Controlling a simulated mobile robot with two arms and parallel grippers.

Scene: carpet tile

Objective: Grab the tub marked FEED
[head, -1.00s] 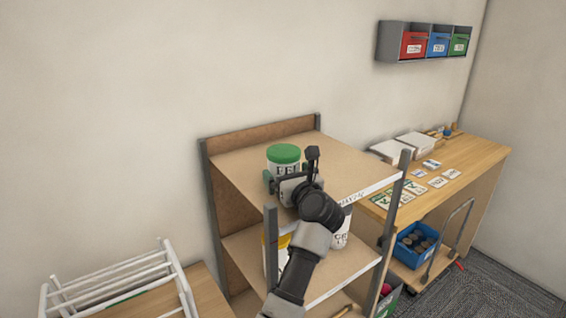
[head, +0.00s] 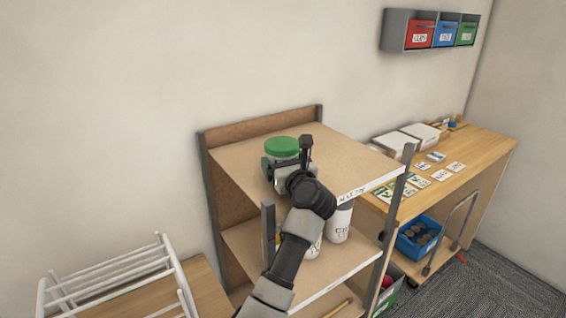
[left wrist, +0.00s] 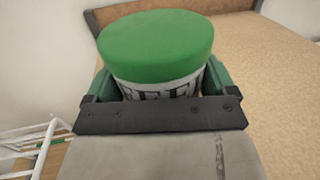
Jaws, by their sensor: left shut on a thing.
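A white tub with a green lid (head: 282,146) is at the top shelf of the rack. It fills the middle of the left wrist view (left wrist: 158,45), where dark letters on its label are partly hidden by my gripper. My left gripper (head: 284,168) is shut on this tub, with a green finger on each side of it. The tub looks upright. I cannot tell whether its base touches the shelf, because my gripper and arm hide it. My right gripper is not in view.
The top shelf (head: 335,160) is otherwise bare. White tubs (head: 340,222) stand on the shelf below, partly behind my arm. A white wire rack (head: 115,275) is at lower left. A wooden bench (head: 470,160) with cards stands at right, near a blue crate (head: 418,236).

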